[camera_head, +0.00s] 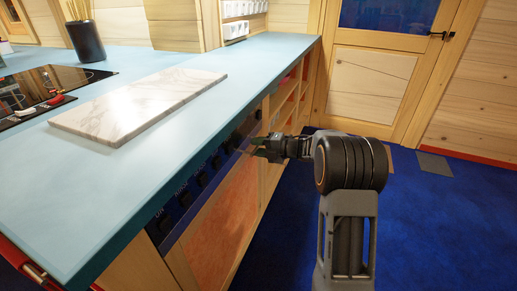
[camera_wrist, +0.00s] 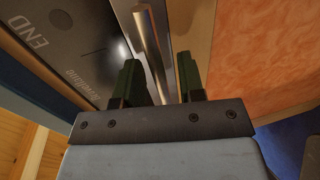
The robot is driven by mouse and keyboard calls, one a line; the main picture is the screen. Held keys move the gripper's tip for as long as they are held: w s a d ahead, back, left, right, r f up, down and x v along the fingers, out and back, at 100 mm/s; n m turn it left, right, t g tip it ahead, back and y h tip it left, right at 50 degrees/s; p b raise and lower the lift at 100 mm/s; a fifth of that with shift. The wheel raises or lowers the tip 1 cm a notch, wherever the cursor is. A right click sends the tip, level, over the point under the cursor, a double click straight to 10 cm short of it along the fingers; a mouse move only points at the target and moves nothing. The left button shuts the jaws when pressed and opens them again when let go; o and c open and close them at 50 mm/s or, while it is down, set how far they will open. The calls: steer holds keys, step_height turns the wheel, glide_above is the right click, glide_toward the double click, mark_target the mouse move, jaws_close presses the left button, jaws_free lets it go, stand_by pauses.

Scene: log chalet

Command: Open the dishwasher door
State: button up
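The dishwasher is built in under the blue counter. Its dark control panel (camera_head: 176,213) carries lettering and several dark knobs or buttons, above an orange-toned door front (camera_head: 228,212). The door looks shut. In the wrist view, a metal bar handle (camera_wrist: 151,42) runs beside the panel marked "END" (camera_wrist: 65,45), with the orange front (camera_wrist: 255,50) on the other side. My gripper (camera_head: 258,149) is at the far end of the panel. In the wrist view my gripper (camera_wrist: 160,80) is open, its dark green fingers on either side of the bar's line, with no clear contact.
A marble board (camera_head: 140,103) and a black cooktop (camera_head: 45,88) lie on the blue countertop (camera_head: 262,62). Open shelves (camera_head: 290,100) continue past the dishwasher. Blue floor (camera_head: 440,220) to the right is mostly clear, up to a wooden door (camera_head: 375,85).

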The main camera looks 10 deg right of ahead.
steer(key=shift+a, duration=0.1)
jaws_close()
stand_by(0.3)
